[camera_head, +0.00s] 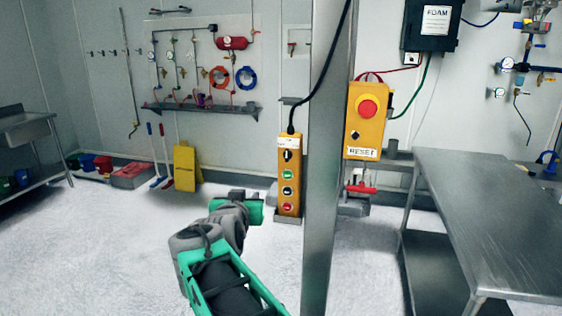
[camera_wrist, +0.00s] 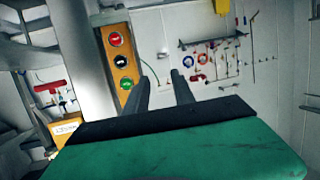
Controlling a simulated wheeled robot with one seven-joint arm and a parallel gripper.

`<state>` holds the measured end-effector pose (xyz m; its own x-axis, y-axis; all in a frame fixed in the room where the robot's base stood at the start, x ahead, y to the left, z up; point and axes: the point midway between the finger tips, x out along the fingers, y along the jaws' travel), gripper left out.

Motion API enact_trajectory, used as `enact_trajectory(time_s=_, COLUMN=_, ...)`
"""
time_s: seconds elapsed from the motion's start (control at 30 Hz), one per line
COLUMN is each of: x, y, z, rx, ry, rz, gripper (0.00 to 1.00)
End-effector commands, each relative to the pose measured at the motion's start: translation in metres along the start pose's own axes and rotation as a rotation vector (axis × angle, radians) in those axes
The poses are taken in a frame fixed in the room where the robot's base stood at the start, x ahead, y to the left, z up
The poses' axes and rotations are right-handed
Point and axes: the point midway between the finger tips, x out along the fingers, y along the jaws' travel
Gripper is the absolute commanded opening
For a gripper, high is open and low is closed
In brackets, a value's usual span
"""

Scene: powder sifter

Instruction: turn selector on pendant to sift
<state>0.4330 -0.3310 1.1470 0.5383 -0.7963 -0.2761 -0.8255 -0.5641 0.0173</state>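The yellow pendant (camera_head: 297,183) hangs upright on a black cable beside a steel column. Its dark selector (camera_head: 287,155) is at the top, above a green, a dark and a red button. The selector's exact setting is too small to read. In the wrist view the pendant (camera_wrist: 109,49) appears upside down, left of my fingers; its selector end is hidden behind my gripper body. My gripper (camera_wrist: 162,72) has its two dark fingers apart with nothing between them. In the head view my gripper (camera_head: 237,195) is left of and lower than the pendant, apart from it.
The steel column (camera_head: 325,180) stands just right of the pendant. A yellow box with a red emergency button (camera_head: 367,107) and a RESET label is right of the column. A steel table (camera_head: 490,200) fills the right.

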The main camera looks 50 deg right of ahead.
Motion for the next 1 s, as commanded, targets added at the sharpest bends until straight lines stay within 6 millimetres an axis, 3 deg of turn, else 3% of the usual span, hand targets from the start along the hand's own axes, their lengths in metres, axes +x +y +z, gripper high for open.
enact_trajectory(time_s=0.03, x=0.009, y=0.029, z=-0.025, rx=0.025, ry=0.097, rz=0.077, gripper=0.31)
enact_trajectory(time_s=0.1, x=0.011, y=0.058, z=-0.053, rx=0.040, ry=0.205, rz=0.151, gripper=0.31)
enact_trajectory(time_s=0.2, x=0.013, y=0.076, z=-0.073, rx=0.045, ry=0.274, rz=0.197, gripper=0.31)
enact_trajectory(time_s=0.6, x=0.075, y=0.090, z=-0.093, rx=0.044, ry=0.275, rz=0.199, gripper=0.31)
enact_trajectory(time_s=0.93, x=0.083, y=0.091, z=-0.094, rx=0.045, ry=0.277, rz=0.195, gripper=0.31)
enact_trajectory(time_s=1.0, x=0.083, y=0.091, z=-0.094, rx=0.045, ry=0.277, rz=0.195, gripper=0.26)
